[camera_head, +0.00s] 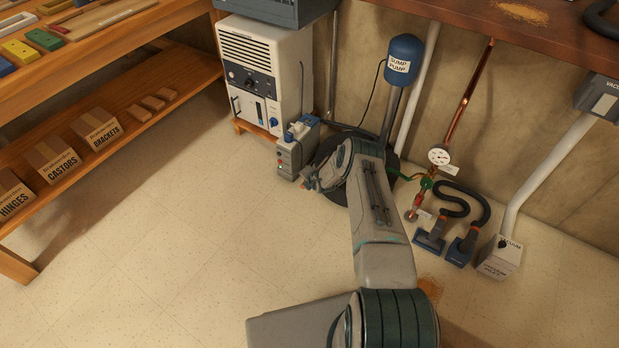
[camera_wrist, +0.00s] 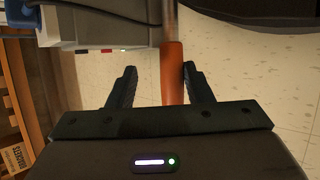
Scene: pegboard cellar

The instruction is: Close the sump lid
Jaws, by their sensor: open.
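The dark round sump cover (camera_head: 332,192) shows on the floor beneath the blue sump pump tank (camera_head: 402,60), largely hidden behind my arm. I cannot tell from this view how far it is open. In the wrist view, an orange grip (camera_wrist: 172,85) on a metal rod (camera_wrist: 170,20) lies between my fingers, nearer the right one. A dark curved edge (camera_wrist: 260,18) fills the top right there. My gripper (camera_wrist: 159,68) is open around the grip. In the head view my gripper (camera_head: 311,183) is low beside the sump, partly hidden by my wrist.
A grey unit (camera_head: 296,150) stands close by my gripper, before a white dehumidifier-like cabinet (camera_head: 265,75). A gauge (camera_head: 439,156) with copper pipe and vacuum heads (camera_head: 431,235) are to the right. A shelf (camera_head: 130,115) with boxes is left. Open floor lies between.

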